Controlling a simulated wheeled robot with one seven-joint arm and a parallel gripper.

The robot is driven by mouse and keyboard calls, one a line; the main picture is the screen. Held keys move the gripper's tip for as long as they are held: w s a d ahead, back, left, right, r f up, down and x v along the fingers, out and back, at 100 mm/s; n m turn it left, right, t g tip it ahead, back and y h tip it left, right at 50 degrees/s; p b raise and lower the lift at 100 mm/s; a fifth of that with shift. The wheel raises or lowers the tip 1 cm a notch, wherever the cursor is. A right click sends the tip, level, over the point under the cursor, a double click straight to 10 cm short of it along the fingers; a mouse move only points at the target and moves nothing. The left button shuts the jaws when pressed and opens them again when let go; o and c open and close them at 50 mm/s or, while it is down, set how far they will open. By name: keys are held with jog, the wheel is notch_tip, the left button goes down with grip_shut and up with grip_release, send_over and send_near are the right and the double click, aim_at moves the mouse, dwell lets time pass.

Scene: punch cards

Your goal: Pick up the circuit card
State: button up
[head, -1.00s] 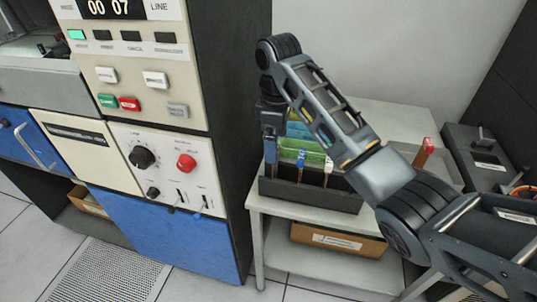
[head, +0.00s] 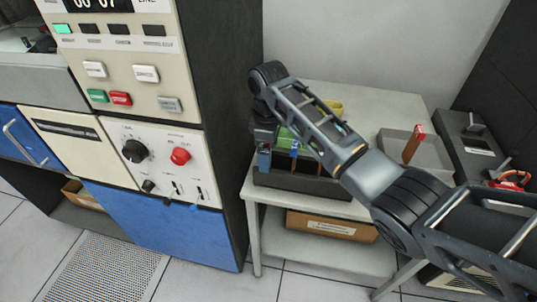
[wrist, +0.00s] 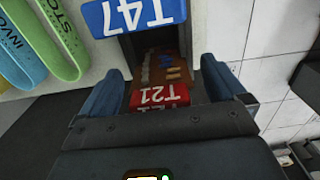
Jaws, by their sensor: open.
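My gripper (head: 264,152) points down at the left end of a black card box (head: 300,184) on the side table. In the wrist view my gripper (wrist: 160,90) is open, with a blue fingertip on either side of a red-topped card (wrist: 158,95) marked T21. Small parts show on this card's brownish board, like a circuit card. I cannot tell whether the fingers touch it. A blue-topped card (wrist: 128,16) marked T47 stands close by; the brown card (head: 294,148) with a blue top in the head view may be it. My arm hides part of the box.
A grey tray (head: 436,160) with an upright red-topped card (head: 413,145) is to the right. A tall control cabinet (head: 225,120) stands close on the left. A cardboard box (head: 330,225) lies on the lower shelf.

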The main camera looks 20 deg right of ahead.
jog(key=c, duration=1.1)
